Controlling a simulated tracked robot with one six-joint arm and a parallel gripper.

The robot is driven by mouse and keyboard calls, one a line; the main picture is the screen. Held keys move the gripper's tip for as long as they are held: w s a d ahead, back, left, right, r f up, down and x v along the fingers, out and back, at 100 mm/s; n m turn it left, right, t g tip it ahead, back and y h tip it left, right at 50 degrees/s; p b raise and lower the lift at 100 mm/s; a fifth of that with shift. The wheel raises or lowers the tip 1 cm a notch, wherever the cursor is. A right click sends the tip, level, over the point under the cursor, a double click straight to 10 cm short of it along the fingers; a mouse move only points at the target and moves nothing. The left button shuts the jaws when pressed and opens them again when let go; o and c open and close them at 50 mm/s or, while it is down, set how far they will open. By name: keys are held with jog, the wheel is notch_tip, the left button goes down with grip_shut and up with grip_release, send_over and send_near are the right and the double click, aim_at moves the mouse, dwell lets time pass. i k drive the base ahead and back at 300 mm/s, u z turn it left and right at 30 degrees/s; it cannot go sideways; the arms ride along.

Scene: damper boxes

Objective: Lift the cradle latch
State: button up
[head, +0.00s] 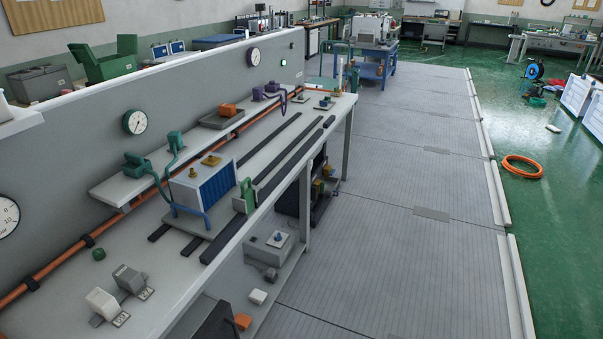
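A white box with a blue finned face (212,188) sits on a grey cradle plate (190,222) on the bench. A blue bar (190,212) runs low across its front-left side. A green upright piece (246,194) stands at the cradle's right, near the bench's front edge; it may be the latch, but I cannot tell for sure. Two brass-coloured fittings (211,160) are on the box's top. My gripper is not in view.
Dark rails (290,152) run along the bench top beyond the cradle. Two grey-white blocks (130,278) stand near the bench's near end, beside a green button (99,254). An orange pipe (60,264) runs along the wall. The grey floor track (400,200) right of the bench is clear.

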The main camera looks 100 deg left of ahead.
aim_at(247, 194)
jog(key=z, duration=2.75)
jog(key=k, duration=2.1)
